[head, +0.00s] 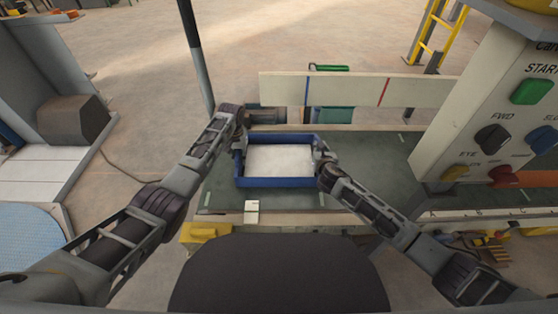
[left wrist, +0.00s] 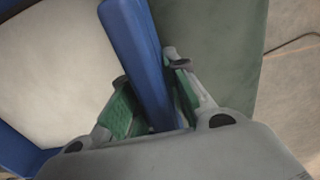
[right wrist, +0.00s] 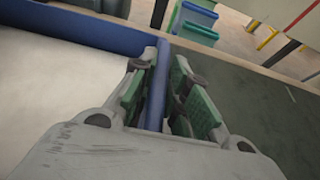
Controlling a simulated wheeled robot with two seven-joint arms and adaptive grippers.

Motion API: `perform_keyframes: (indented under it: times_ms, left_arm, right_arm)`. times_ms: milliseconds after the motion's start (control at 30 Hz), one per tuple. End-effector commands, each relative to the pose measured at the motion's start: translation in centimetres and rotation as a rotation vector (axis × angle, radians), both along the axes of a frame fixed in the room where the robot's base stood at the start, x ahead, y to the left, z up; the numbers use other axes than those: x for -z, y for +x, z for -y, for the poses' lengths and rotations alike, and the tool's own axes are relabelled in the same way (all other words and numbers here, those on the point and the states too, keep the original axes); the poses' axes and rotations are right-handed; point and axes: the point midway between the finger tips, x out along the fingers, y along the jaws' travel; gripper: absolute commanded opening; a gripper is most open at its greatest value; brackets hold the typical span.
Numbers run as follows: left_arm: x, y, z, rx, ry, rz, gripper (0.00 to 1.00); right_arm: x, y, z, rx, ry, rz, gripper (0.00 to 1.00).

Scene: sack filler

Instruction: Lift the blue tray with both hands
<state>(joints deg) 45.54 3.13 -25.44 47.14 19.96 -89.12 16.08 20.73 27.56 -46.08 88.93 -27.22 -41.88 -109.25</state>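The blue tray (head: 277,183) sits over the dark green bench top in the head view, level, with a pale white load (head: 280,158) inside. I cannot tell whether its base touches the bench. My left gripper (head: 238,144) is at its left wall. In the left wrist view, the blue wall (left wrist: 143,65) runs between the green-padded fingers (left wrist: 150,75). My right gripper (head: 323,160) is at the right wall. In the right wrist view, that wall (right wrist: 157,85) also lies between the fingers (right wrist: 167,75). Firm contact of the pads is unclear in both.
A pale board (head: 350,90) with blue and red marks stands behind the tray. A control panel (head: 490,110) with coloured buttons stands at the right. A small white block (head: 252,211) is at the bench's front edge. Bare bench (head: 375,155) lies right of the tray.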

Motion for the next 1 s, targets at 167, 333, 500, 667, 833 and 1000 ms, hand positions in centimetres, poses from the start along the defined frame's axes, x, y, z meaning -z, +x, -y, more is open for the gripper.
perform_keyframes:
  times_ms: [167,333,500,667,833,1000]
  left_arm:
    - [0.0,0.0,0.0,0.0,0.0,0.0,0.0]
    - [0.0,0.0,0.0,0.0,0.0,0.0,0.0]
    - [-0.1,0.0,0.0,0.0,0.0,0.001,0.0]
    - [-0.2,0.0,0.0,0.0,0.0,0.001,0.0]
    - [-0.6,0.0,0.0,0.0,0.0,0.001,0.0]
    - [-1.2,0.1,0.0,0.0,0.0,0.001,0.0]
  right_arm:
    - [0.0,0.0,0.0,0.0,0.0,0.0,0.0]
    - [0.0,0.0,0.0,0.0,0.0,0.0,0.0]
    - [-0.1,0.0,0.0,0.0,0.0,0.002,0.0]
    - [-0.2,0.0,0.0,0.0,0.0,0.001,0.0]
    - [-0.6,0.0,0.0,0.0,0.0,0.001,0.0]
    - [-1.2,0.0,0.0,0.0,0.0,0.001,0.0]
